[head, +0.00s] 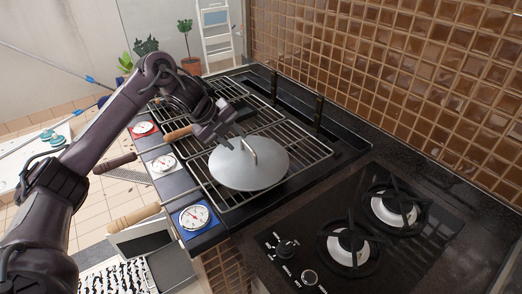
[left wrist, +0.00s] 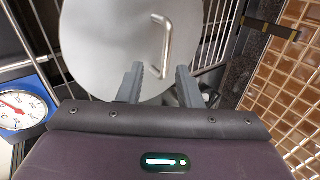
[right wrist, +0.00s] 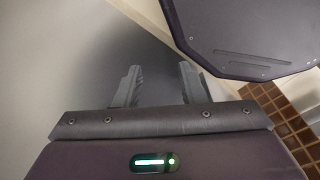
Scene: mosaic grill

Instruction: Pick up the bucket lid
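The bucket lid (head: 245,168) is a round grey metal disc with a bar handle (head: 249,152) on top. It lies on the grill grate nearest the cooktop. In the left wrist view the lid (left wrist: 105,40) fills the upper middle, and its handle (left wrist: 162,45) stands beyond the fingertips. My left gripper (head: 234,145) is over the lid, close to the handle; in the left wrist view its fingers (left wrist: 161,72) are apart with nothing between them. My right gripper (right wrist: 157,72) shows only in the right wrist view, with its fingers apart and empty, away from the grill.
Grill grates (head: 300,148) surround the lid. Dials, including a blue-framed one (head: 194,217), and wooden handles (head: 135,216) line the grill's front. A black gas cooktop (head: 310,235) is at right, and a brown tiled wall (head: 400,60) stands behind.

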